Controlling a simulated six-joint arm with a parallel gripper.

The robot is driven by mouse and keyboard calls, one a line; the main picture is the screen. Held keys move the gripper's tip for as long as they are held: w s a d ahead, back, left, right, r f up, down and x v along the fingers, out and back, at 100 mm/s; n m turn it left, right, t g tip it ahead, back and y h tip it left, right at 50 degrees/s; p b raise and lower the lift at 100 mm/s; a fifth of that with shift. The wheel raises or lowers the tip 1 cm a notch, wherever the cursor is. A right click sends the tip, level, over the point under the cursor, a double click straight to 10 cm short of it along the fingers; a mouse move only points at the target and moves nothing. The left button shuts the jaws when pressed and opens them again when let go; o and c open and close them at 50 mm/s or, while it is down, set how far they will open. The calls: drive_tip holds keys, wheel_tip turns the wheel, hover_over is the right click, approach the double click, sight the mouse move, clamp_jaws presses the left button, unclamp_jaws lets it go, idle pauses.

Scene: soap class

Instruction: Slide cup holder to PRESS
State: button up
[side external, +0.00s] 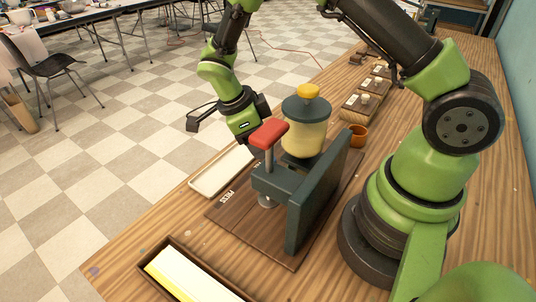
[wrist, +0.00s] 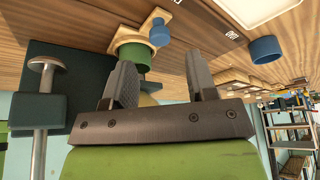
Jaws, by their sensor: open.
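In the wrist view a light wooden cup holder (wrist: 147,36) carries a green cup (wrist: 132,54) and a blue knob (wrist: 160,33). My gripper (wrist: 160,72) is open, its fingers apart with the cup and knob beyond the gap; nothing is held. In the side view my gripper (side external: 252,138) is behind the press, and its fingertips and the cup holder are largely hidden. The press (side external: 280,183) is dark, with a red handle (side external: 268,134) and a yellow jar (side external: 303,138) with a dark lid. The PRESS lettering (side external: 229,199) is on the brown board under it.
An upright dark panel (side external: 317,192) stands beside the press. A white tray (side external: 205,188) lies left of it, and a dark-framed tray (side external: 163,249) is at the front. An orange cup (side external: 358,136) and several wooden blocks (side external: 362,101) stand further back. The table's left edge borders open floor.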

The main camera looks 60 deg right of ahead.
drive_tip(key=x, duration=0.5)
drive_tip(key=shift+f, duration=0.15)
